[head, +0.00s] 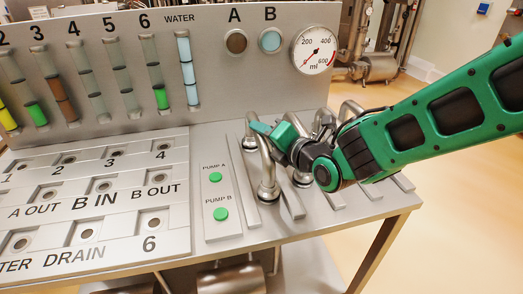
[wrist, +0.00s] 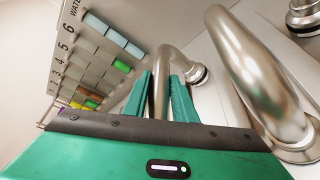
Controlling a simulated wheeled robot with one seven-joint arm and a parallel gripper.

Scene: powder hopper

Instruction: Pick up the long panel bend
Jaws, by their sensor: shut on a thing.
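The long panel bend (head: 267,172) is a polished steel U-shaped pipe at the left of the group of bends on the bench. It also shows in the wrist view (wrist: 163,82), between my fingers, with a collar at its far end. My gripper (head: 272,132) is shut on its upper part, one green finger on each side; it also shows in the wrist view (wrist: 162,92). The bend's feet are at bench level; I cannot tell whether they are clear of it. Part of the bend is hidden behind my fingers.
Other steel bends (wrist: 258,75) stand close on the right. The slatted bench (head: 335,205) carries them. To the left are a pump button plate (head: 218,200) and a panel with labelled ports (head: 120,212). Behind stands an upright board with level tubes and a gauge (head: 314,50).

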